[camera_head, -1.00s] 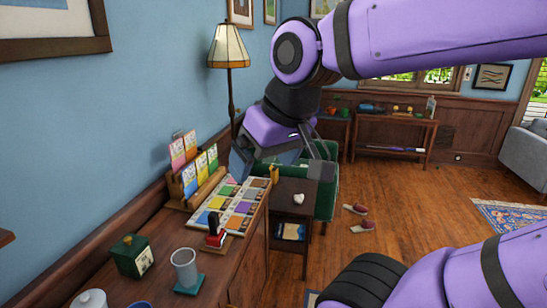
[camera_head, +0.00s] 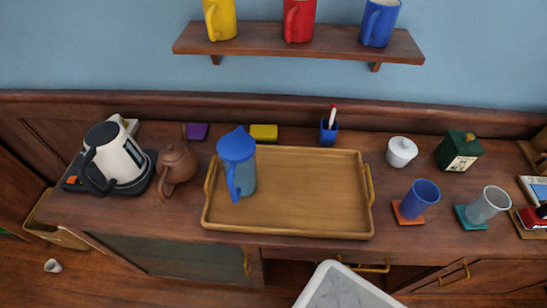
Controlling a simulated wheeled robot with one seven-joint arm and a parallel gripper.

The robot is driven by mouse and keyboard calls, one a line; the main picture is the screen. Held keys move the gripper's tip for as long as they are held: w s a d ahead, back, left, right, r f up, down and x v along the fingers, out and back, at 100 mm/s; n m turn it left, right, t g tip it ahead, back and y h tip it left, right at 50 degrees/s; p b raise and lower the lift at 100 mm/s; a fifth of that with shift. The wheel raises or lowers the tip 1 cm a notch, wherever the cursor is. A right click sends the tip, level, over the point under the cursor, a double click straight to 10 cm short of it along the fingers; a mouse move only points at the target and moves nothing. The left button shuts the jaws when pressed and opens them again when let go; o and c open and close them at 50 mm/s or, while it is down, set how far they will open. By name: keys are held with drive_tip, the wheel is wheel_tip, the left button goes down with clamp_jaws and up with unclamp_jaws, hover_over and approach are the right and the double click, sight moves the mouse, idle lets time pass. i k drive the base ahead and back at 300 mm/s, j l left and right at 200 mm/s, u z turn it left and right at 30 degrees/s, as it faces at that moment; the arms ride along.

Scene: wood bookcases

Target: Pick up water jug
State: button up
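The water jug (camera_head: 238,165) is blue with a blue lid and handle and a greyish see-through body. It stands upright on the left part of a wooden tray (camera_head: 310,232) on the sideboard. Its handle faces the front. Nothing touches it from above. My gripper and arm are not in view now.
Left of the tray stand a brown teapot (camera_head: 176,164) and a white and black kettle (camera_head: 117,155) on its base. A shelf with mugs (camera_head: 300,43) hangs above.

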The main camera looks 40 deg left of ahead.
sight(236, 149)
drive_tip(key=u, duration=1.85)
drive_tip(key=z, duration=1.85)
drive_tip(key=u, duration=1.85)
drive_tip(key=k+j+u, duration=0.2)
